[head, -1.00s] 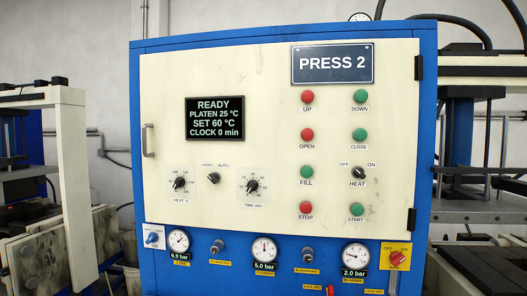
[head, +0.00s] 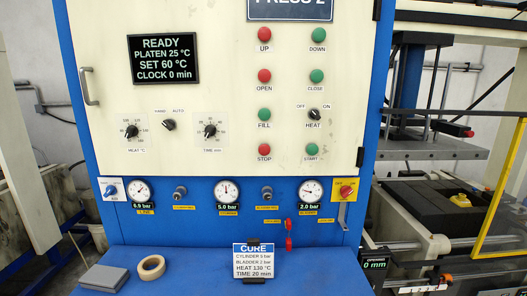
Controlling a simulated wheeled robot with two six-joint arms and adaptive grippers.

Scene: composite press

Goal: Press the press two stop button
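The press two control panel (head: 105,85) fills the upper middle of the head view, a cream door on a blue cabinet. The red stop button (head: 264,149) is the lowest in the left column of buttons, with the label STOP under it. Above it are the green FILL button (head: 264,115), the red OPEN button (head: 264,76) and the red UP button (head: 264,34). The green START button (head: 311,149) is to its right. The screen (head: 163,60) reads READY, platen 25 °C, set 60 °C, clock 0 min. Neither gripper is in view.
A blue shelf (head: 190,272) juts out below the panel. It carries a grey block (head: 104,278), a tape roll (head: 151,267) and a CURE card (head: 253,262). Gauges and a red-yellow switch (head: 345,190) line the cabinet. A press with a yellow frame (head: 498,195) stands at right.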

